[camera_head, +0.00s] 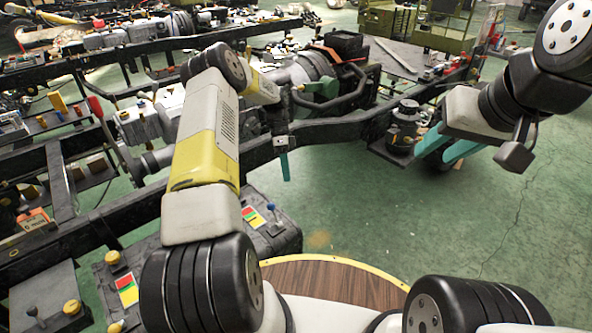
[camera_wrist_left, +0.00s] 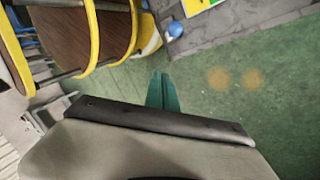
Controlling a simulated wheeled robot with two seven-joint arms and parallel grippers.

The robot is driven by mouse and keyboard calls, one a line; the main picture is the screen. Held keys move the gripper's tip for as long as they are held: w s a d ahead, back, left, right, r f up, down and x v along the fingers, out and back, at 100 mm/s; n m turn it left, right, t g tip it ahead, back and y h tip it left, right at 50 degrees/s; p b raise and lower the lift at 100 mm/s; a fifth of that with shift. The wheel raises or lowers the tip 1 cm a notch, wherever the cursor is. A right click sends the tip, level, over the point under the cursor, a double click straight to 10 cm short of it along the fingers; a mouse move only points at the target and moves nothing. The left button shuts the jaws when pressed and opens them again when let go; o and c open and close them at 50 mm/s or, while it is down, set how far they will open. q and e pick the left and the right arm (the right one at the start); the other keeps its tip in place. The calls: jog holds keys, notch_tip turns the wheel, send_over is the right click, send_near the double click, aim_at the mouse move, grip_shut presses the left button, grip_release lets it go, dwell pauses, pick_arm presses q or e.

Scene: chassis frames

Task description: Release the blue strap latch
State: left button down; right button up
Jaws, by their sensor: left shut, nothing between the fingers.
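The blue tip (camera_wrist_left: 175,29) also shows at the top of the left wrist view, near the label. Whether a strap joins it cannot be told. My left gripper (camera_head: 286,179) points down, shut and empty, above and slightly right of the lever and apart from it. Its teal fingers (camera_wrist_left: 161,76) show together in the left wrist view. My right gripper (camera_head: 430,158) is open and empty at the right, far from the lever.
A second dark box with yellow knobs (camera_head: 113,258) and a label lies left of the lever. A black chassis rail (camera_head: 330,130) runs behind my left gripper. Levers, engines and more rails crowd the left. Green floor (camera_head: 370,215) is open at the right.

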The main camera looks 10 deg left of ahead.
pick_arm(q)
jog(key=w+a+r, duration=0.2)
jog(key=w+r, duration=0.1)
dwell(0.4)
jog(key=s+d+r+n+t+y, duration=0.15)
jog(key=s+r, duration=0.25)
jog(key=r, duration=0.5)
jog(key=s+d+r+n+t, duration=0.1)
jog(key=s+r+n+t, duration=0.15)
jog(key=r, duration=0.65)
jog(key=s+d+r+n+t, duration=0.2)
jog(key=s+r+n, duration=0.15)
jog(key=r, duration=0.55)
jog(key=s+d+r+n+t, duration=0.1)
jog(key=s+r+n+t, duration=0.1)
jog(key=s, duration=0.9)
jog(key=s+d+r+n+t, duration=0.1)
jog(key=s+n, duration=0.4)
jog(key=s, duration=0.6)
jog(key=shift+s+r+t+h, duration=0.25)
jog(key=shift+r+t+h, duration=0.35)
jog(key=shift+t, duration=0.6)
